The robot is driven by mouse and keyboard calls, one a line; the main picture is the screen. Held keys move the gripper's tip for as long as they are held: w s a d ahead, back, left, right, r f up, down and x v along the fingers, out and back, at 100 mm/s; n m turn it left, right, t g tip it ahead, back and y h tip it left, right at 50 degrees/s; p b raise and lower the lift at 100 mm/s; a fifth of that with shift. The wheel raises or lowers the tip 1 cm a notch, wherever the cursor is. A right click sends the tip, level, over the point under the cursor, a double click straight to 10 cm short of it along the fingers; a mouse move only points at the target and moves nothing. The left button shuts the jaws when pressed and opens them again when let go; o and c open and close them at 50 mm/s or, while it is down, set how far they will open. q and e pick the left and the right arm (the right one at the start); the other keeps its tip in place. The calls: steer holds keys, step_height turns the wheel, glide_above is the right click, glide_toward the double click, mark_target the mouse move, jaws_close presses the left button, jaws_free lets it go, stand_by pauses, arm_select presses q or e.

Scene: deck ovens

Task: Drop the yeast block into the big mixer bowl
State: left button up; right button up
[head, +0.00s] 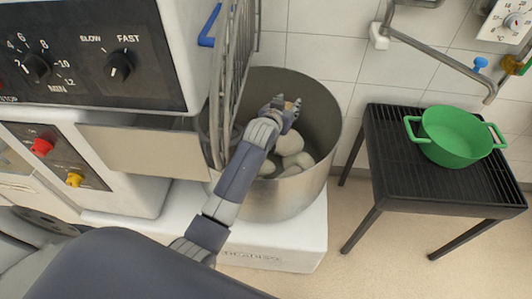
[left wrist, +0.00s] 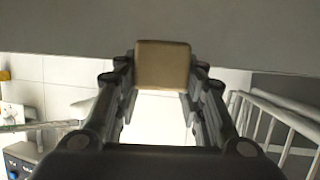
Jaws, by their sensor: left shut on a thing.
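The big mixer bowl (head: 320,115) is a deep grey metal bowl in the middle of the head view, with several pale rounded lumps (head: 290,150) in it. My left arm reaches over its near rim. My left gripper (head: 286,108) is above the bowl's opening, inside the rim as seen from the head. It is shut on the yeast block, a small tan block (left wrist: 162,65) between the fingertips in the left wrist view. In the head view the fingers mostly hide the block. My right gripper is not in view.
A metal wire guard (head: 235,70) stands upright at the bowl's left, close beside my arm. The mixer's control panel (head: 90,60) is at the left. A black slatted stand (head: 390,150) with a green pot (head: 450,150) is at the right. Floor shows between the stand and mixer base.

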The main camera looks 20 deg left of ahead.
arm_select(q)
steer(key=o, duration=1.2)
steer(key=shift+c, duration=0.2)
steer(key=shift+s, duration=0.1)
steer(key=v, duration=1.2)
